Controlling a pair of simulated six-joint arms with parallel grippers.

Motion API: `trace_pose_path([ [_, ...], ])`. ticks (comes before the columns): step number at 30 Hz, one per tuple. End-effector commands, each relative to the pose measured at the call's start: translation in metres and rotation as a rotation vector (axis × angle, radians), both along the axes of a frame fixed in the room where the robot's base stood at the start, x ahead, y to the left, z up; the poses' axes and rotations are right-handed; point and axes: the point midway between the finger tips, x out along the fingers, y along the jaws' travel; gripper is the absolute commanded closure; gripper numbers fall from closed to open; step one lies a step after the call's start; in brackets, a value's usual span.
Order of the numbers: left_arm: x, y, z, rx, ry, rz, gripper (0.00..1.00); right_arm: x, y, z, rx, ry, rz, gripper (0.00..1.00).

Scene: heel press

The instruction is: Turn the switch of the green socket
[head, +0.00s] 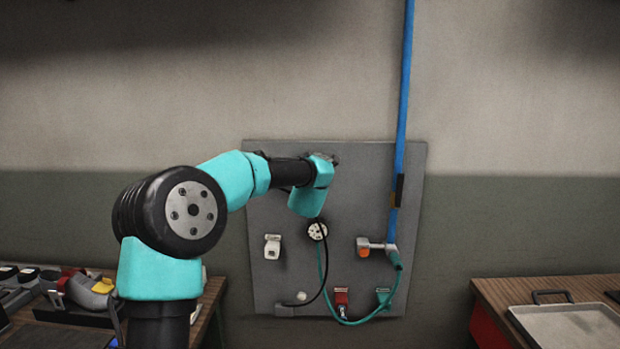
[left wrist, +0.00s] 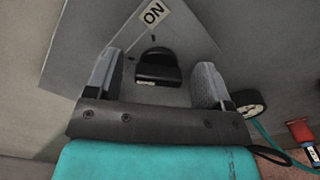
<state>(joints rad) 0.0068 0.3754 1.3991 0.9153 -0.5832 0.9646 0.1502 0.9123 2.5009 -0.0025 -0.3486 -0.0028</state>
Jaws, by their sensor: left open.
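A black switch knob (left wrist: 158,72) sits on the grey panel below a white "ON" label (left wrist: 153,13) in the left wrist view. My left gripper (left wrist: 160,60) is open, with one finger on each side of the knob. I cannot tell whether the fingers touch it. In the head view my left wrist hides the knob and most of the gripper. A small green fitting (head: 384,297) is low on the panel at the right; I cannot tell whether it is the green socket. My right gripper is not in view.
The grey panel (head: 350,190) also carries a round gauge (head: 317,230), a white fitting (head: 272,247), an orange-ended valve (head: 363,248) and a red fitting (head: 341,297). A blue pipe (head: 404,100) runs down its right side. A metal tray (head: 570,327) lies on the right bench.

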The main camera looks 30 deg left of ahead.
Motion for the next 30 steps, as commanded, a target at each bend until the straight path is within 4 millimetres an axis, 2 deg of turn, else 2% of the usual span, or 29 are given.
trace_pose_path([
  [3,-0.0002,-0.0001,0.0001,0.000,0.000,0.000,0.27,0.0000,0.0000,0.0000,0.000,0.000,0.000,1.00],
  [18,-0.0004,-0.0004,0.0001,0.000,0.000,0.000,0.74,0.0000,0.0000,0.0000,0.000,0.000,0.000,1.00],
  [30,-0.0002,-0.0005,-0.0003,0.043,0.023,0.000,0.75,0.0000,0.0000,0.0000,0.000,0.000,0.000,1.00],
])
